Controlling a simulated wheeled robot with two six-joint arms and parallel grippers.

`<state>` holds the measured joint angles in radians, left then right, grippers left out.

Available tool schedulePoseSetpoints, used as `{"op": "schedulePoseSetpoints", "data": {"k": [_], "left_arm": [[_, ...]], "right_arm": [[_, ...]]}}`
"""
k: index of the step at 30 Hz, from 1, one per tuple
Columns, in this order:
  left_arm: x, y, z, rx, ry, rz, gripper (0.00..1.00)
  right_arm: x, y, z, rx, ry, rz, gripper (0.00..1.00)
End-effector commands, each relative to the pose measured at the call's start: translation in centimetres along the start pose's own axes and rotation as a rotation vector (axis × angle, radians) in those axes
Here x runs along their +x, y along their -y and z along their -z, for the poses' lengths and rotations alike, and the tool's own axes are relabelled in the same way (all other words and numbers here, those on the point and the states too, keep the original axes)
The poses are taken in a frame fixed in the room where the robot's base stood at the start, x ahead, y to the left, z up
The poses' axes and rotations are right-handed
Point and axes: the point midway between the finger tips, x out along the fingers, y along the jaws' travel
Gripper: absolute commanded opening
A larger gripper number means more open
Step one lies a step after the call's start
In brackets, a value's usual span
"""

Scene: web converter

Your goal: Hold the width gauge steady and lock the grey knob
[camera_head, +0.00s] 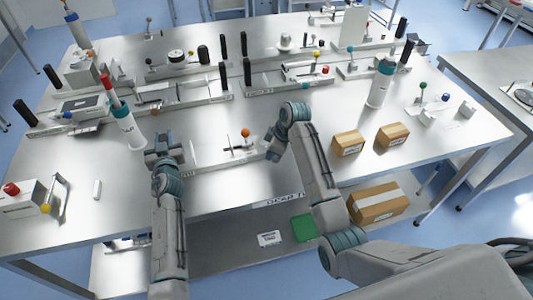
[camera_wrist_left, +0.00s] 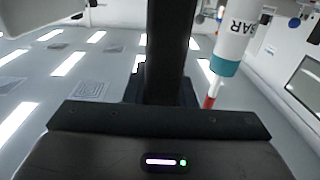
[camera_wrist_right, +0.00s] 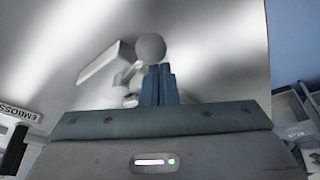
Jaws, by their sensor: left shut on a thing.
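The width gauge (camera_head: 212,163) is a low metal rail unit near the table's front middle. A small orange ball (camera_head: 245,132) stands on its right part. My left gripper (camera_head: 163,142) is at the gauge's left end, shut on a black upright handle (camera_wrist_left: 170,45), which fills the middle of the left wrist view. My right gripper (camera_head: 271,153) is at the gauge's right end. In the right wrist view, the grey ball knob (camera_wrist_right: 150,47) is just beyond my right fingertips, which are close together. I cannot tell whether they touch it. The knob is hidden in the head view.
A white bottle with a red tip (camera_head: 128,128) stands close left of my left gripper. Two cardboard boxes (camera_head: 348,143) (camera_head: 393,134) lie to the right. More rail units with black handles (camera_head: 223,76) stand behind. The table front (camera_head: 130,215) is mostly clear.

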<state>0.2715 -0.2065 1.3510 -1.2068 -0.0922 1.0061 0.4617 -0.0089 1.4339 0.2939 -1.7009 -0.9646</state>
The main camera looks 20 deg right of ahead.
Motion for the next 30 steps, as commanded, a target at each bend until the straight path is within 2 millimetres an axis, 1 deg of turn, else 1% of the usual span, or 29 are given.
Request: {"op": "schedulePoseSetpoints", "data": {"k": [1,12,30], "left_arm": [[-0.36,0.19,-1.36,0.003,0.022,0.005,0.0],[-0.36,0.21,-1.37,0.003,0.022,0.005,0.0],[-0.36,0.24,-1.38,0.004,0.022,0.005,0.0]], "right_arm": [[0.18,-0.2,-0.65,0.003,0.01,0.001,0.0],[-0.04,-0.87,-1.33,0.004,0.01,0.001,0.0],[-0.08,-0.95,-1.42,0.004,0.011,0.001,0.0]]}}
